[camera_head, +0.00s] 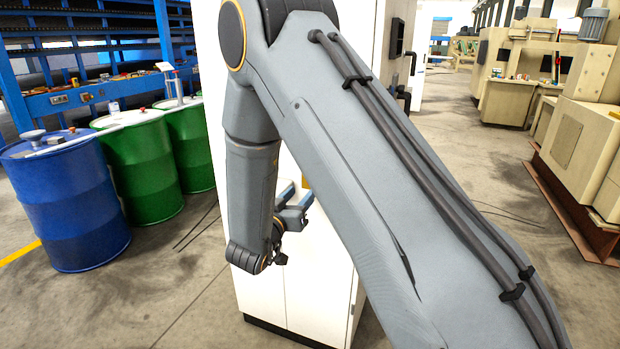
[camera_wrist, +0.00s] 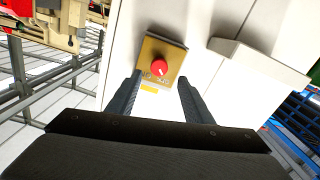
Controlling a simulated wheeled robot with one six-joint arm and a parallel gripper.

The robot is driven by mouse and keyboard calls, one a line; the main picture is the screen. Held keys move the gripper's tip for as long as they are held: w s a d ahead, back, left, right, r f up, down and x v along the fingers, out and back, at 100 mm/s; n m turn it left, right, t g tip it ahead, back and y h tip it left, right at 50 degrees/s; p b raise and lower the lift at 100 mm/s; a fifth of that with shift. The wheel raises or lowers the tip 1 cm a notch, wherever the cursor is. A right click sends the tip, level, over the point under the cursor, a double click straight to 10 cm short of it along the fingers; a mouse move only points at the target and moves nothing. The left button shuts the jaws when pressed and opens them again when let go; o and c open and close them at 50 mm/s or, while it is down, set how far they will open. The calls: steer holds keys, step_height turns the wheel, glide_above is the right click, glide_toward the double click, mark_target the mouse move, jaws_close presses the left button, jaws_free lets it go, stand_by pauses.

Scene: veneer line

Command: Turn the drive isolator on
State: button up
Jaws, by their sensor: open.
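The drive isolator (camera_wrist: 159,67) is a red round knob on a yellow-brown plate (camera_wrist: 175,55), seen in the wrist view. The plate is on the white cabinet (camera_wrist: 215,25). A white mark on the knob's face shows, but its exact setting is too small to read. My gripper (camera_wrist: 157,82) is open, with one dark finger on each side of the plate's lower part. The knob lies between and beyond the fingertips; I cannot tell whether they touch anything. In the head view my arm hides the isolator and much of the cabinet (camera_head: 262,300).
A white ledge or box (camera_wrist: 258,62) juts out right of the plate in the wrist view. In the head view, a blue drum (camera_head: 65,205) and green drums (camera_head: 140,170) stand left. Beige machines (camera_head: 585,130) stand right. Open floor (camera_head: 460,180) lies between the cabinet and machines.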

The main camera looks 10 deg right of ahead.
steer(key=p+x, duration=0.2)
steer(key=x, duration=0.5)
steer(key=shift+w+d, duration=0.25)
steer(key=c, duration=1)
steer(key=shift+a, duration=0.1)
steer(key=shift+c, duration=0.3)
